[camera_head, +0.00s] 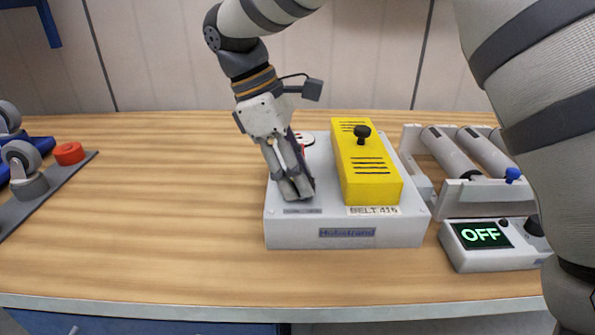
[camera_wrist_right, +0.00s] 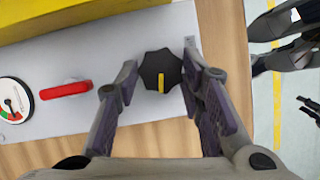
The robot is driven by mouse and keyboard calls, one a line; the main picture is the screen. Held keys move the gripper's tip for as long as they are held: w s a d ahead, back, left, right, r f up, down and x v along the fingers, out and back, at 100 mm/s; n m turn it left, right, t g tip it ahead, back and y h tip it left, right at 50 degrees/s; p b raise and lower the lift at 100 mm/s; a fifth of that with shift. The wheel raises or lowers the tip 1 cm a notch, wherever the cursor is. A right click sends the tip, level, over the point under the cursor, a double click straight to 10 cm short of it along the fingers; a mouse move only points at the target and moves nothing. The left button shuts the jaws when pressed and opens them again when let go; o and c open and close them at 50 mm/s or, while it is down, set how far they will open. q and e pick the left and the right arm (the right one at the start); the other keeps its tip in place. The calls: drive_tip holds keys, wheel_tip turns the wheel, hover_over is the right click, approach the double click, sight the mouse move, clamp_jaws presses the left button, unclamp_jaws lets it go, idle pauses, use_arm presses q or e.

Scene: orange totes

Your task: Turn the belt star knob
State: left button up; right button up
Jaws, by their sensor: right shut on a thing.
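The black star knob (camera_wrist_right: 160,71) with a yellow mark shows in the wrist view, on the light grey top of the belt unit (camera_head: 290,233). The mark points roughly along the line toward the wrist. My right gripper (camera_head: 297,195) reaches down onto the unit's front left part. In the wrist view the right gripper's fingers (camera_wrist_right: 156,80) stand on either side of the knob, shut on it. In the head view the fingers hide the knob. Dark jointed parts (camera_wrist_right: 290,52), perhaps my left gripper, show at the wrist view's right edge; their state is unclear.
A yellow cover (camera_head: 367,172) with a black knob stands right of the gripper. A red lever (camera_wrist_right: 65,89) and round gauge (camera_wrist_right: 14,103) lie behind it. A roller conveyor (camera_head: 455,155) and a control box reading OFF (camera_head: 465,258) stand right. The table's left middle (camera_head: 170,200) is clear.

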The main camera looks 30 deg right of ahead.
drive_tip(key=m+g+y, duration=0.1)
drive_tip(key=m, duration=0.3)
drive_tip(key=shift+d, duration=0.15)
drive_tip(key=shift+w+d+m+y, duration=0.15)
drive_tip(key=shift+m+y, duration=0.65)
drive_tip(key=shift+m, duration=1.1)
drive_tip(key=o, duration=1.1)
drive_tip(key=shift+o, duration=0.2)
drive_tip(key=shift+r, duration=0.1)
drive_tip(key=v, duration=0.7)
drive_tip(key=shift+w, duration=0.2)
